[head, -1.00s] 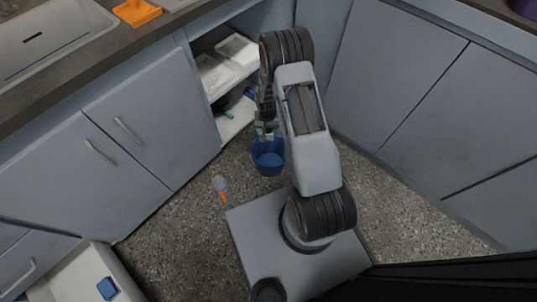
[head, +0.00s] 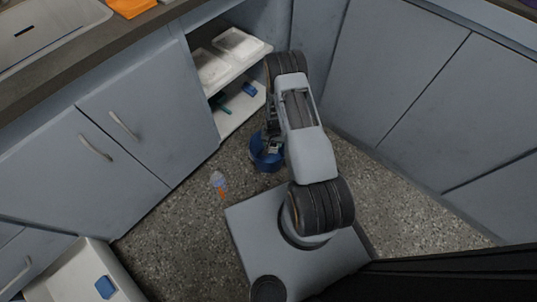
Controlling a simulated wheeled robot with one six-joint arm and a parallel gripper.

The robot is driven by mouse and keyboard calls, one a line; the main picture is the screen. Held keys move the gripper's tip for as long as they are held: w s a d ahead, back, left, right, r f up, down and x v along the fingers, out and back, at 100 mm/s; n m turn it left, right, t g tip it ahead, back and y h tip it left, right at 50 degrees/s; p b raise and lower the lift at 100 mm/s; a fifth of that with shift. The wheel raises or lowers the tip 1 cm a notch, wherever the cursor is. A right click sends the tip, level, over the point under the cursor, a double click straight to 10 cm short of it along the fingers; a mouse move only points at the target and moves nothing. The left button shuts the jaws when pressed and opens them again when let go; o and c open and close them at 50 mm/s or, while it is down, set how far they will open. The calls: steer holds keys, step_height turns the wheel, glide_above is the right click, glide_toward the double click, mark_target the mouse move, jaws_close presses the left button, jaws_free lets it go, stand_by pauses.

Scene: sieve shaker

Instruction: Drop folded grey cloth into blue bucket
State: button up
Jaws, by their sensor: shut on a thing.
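The blue bucket (head: 262,164) stands on the speckled floor in front of the open cupboard, just beyond my base. My gripper (head: 269,148) points down at the bucket's mouth and covers much of it. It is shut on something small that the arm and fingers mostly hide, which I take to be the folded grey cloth. I cannot make out the cloth's shape, nor whether it touches the bucket.
An open cupboard shelf (head: 242,58) holds white trays, with small blue and green items below. A small bottle with an orange part (head: 219,184) stands on the floor left of the bucket. A white bin (head: 68,277) with a blue item is at lower left. Cabinets enclose the floor.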

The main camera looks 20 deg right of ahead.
steer(key=shift+f, duration=0.55)
steer(key=o, duration=1)
step_height(320, 180, up, 14)
steer(key=p, duration=0.5)
